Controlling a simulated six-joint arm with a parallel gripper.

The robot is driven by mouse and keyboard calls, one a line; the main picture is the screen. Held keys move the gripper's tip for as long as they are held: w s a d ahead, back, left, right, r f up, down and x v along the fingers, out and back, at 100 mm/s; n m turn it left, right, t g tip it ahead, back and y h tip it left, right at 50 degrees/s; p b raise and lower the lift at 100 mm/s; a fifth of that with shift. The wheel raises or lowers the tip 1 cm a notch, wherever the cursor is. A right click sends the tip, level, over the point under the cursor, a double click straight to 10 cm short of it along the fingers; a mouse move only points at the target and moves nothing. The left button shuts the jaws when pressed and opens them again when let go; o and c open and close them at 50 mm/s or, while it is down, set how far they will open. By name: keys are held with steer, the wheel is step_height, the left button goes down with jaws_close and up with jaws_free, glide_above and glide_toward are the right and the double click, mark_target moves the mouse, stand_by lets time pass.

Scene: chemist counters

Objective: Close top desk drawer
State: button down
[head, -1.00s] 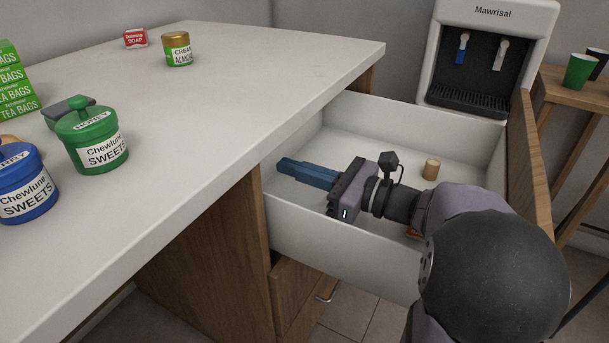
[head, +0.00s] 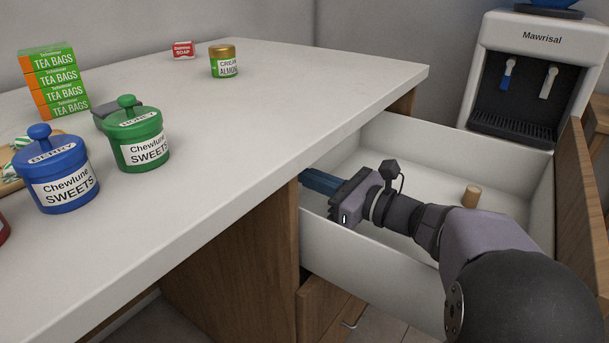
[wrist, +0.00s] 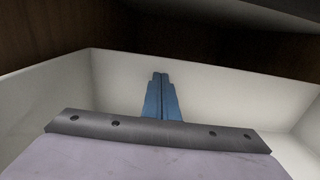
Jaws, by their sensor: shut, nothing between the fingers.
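The top desk drawer (head: 340,258) is pulled far out from under the white desk top, with its wooden front panel (head: 583,190) at the right. My gripper (head: 320,182) is inside the drawer, its blue fingers pointing toward the drawer's inner end at the desk. In the wrist view the fingers (wrist: 161,100) are together and empty, in front of the drawer's white wall (wrist: 205,85). I cannot tell whether the tips touch that wall. My arm reaches in over the drawer from the lower right. A small tan cylinder (head: 471,196) stands on the drawer floor.
The desk top (head: 310,95) holds a blue sweets jar (head: 62,178), a green sweets jar (head: 138,140), stacked tea bag boxes (head: 52,85), a cream jar (head: 223,62) and a soap box (head: 183,50). A water dispenser (head: 530,75) stands behind the drawer. A lower drawer (head: 325,310) is below.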

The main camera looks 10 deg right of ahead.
steer(key=x, duration=0.9)
steer(key=shift+w+a, duration=0.15)
steer(key=shift+a, duration=0.05)
